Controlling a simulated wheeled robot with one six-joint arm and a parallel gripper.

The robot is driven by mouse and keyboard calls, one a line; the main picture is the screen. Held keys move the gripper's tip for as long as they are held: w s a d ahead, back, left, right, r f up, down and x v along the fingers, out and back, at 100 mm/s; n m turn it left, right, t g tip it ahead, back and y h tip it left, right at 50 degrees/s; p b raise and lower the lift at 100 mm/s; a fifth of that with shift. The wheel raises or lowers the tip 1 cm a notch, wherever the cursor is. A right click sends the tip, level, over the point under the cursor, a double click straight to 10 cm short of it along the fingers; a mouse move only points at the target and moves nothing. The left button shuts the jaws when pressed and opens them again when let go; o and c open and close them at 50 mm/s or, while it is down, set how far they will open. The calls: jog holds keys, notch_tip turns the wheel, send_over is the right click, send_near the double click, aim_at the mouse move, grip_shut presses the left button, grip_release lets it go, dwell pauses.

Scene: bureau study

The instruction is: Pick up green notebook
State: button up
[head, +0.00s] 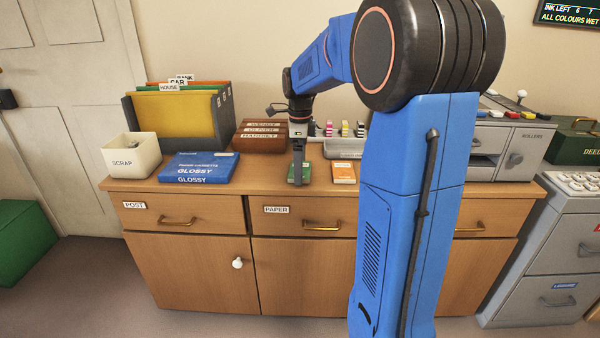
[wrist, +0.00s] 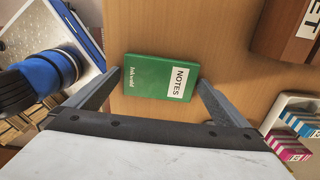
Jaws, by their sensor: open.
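The green notebook (wrist: 150,77) lies flat on the wooden cabinet top, with a white label reading NOTES. In the wrist view it sits between and just beyond the two fingers of my gripper (wrist: 158,82), which are spread apart. In the head view my gripper (head: 298,173) points down over the green notebook (head: 305,173), and the fingers hide part of it. Nothing is held. Whether a finger touches the notebook cannot be told.
An orange notebook (head: 344,173) lies just right of the green one. Blue GLOSSY boxes (head: 199,168) and a SCRAP bin (head: 131,157) stand to the left. Brown labelled boxes (head: 262,135) stand behind. A grey tray (head: 345,149) is behind right. The cabinet's front edge is close.

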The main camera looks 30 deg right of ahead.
jog(key=c, duration=0.9)
notch_tip(320, 180, up, 10)
jog(key=shift+d, duration=0.1)
